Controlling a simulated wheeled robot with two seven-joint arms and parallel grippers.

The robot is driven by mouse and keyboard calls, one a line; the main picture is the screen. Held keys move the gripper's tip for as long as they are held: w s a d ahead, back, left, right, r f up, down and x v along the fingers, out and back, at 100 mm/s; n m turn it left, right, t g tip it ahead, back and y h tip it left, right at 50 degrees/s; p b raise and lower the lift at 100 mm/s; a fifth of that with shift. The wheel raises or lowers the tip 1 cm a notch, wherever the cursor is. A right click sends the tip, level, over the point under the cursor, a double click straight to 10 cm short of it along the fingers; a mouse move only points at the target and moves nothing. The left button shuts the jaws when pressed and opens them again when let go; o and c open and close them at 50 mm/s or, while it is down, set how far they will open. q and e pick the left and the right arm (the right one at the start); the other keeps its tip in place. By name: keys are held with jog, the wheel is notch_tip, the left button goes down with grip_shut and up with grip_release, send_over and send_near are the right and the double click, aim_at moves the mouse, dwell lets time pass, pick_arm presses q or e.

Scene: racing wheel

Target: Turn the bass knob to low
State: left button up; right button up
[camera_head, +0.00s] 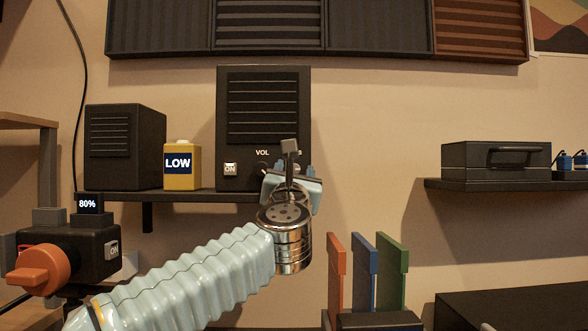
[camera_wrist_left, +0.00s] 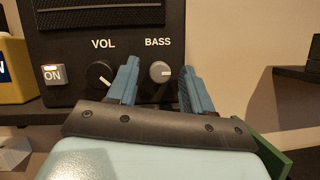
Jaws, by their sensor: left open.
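The bass knob (camera_wrist_left: 160,72) is a round grey knob under the BASS label in the left wrist view, with a pale mark pointing right. It sits on the front of the tall black speaker (camera_head: 265,90), which stands on a shelf. My left gripper (camera_head: 290,172) is in front of the speaker's lower right and hides the bass knob in the head view. In the left wrist view my left gripper (camera_wrist_left: 160,66) is open, its blue fingers on either side of the knob; I cannot tell whether they touch it. My right gripper is not in view.
A black VOL knob (camera_wrist_left: 100,74) is just left of the left finger. A lit ON switch (camera_head: 230,169), a yellow LOW box (camera_head: 181,167) and a smaller black speaker (camera_head: 124,147) are farther left. Coloured upright panels (camera_head: 391,270) stand below right.

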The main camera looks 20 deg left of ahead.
pick_arm(q)
grip_shut()
dwell(0.3)
